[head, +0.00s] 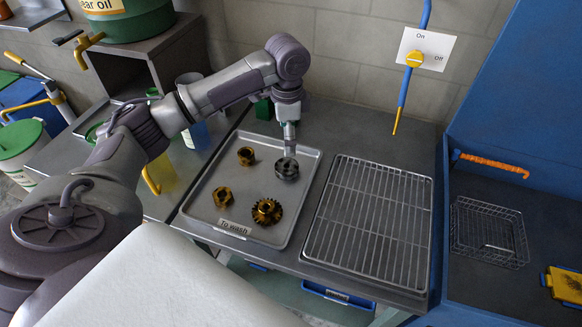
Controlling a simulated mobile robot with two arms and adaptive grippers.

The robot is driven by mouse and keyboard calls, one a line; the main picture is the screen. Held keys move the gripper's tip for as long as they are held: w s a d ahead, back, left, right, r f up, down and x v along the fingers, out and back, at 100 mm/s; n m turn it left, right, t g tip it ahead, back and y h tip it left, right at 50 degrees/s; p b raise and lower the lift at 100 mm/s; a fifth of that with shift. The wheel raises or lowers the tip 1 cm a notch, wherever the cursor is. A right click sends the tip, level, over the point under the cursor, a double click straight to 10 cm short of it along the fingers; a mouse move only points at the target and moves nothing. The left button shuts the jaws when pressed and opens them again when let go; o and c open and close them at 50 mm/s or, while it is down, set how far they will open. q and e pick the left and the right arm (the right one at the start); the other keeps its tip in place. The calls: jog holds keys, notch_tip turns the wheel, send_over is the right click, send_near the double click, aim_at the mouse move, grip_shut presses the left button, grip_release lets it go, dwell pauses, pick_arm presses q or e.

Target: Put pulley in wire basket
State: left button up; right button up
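A dark grey, round, toothed part (286,170), which looks like the pulley, sits at the upper right of the "To wash" tray (208,208). My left gripper (289,150) points straight down directly over this part, with its tips at or just above it. Its fingers look close together, but the view is too small to tell whether they grip the part. The wire basket (488,232) is at the far right inside the blue washing cabinet and looks empty. My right gripper is out of view.
A wire rack (370,222) lies empty between tray and cabinet. The blue cabinet wall (440,215) rises beside the rack. An orange nozzle (492,163) hangs above the basket.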

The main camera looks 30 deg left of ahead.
pick_arm(q)
send_over(287, 166)
notch_tip(287, 166, down, 5)
jog(key=shift+d, duration=0.1)
notch_tip(287, 166, down, 5)
jog(key=shift+r+p, duration=0.1)
jog(key=shift+p, duration=0.95)
jog(key=shift+f, duration=0.3)
jog(key=shift+r, duration=0.1)
jog(key=c, duration=1.8)
